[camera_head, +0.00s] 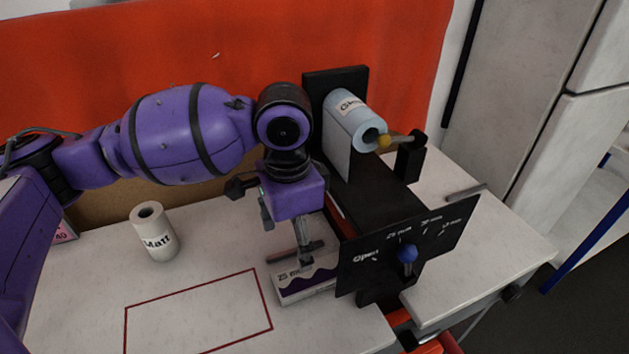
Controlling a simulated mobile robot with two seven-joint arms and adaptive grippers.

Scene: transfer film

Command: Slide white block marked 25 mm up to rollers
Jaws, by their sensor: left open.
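The white block marked 25 mm (305,287) lies on the worktop, with a dark purple wavy band on its front face. Its lettering is partly cut off. Its right end is close to the dial panel; I cannot tell whether they touch. My left gripper (287,241) points down above the block's back side, open, with one fingertip at or just over its top edge. Contact is unclear. The black laminating machine (362,199) stands just right of the gripper. Its rollers cannot be made out clearly behind the gripper and panel. My right gripper is not in view.
A black dial panel (440,238) with a blue knob (407,254) stands right of the block. A light-blue roll (352,118) sits on the machine. A white Matt roll (153,233) stands at left. The red-outlined rectangle (262,299) on the worktop is empty.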

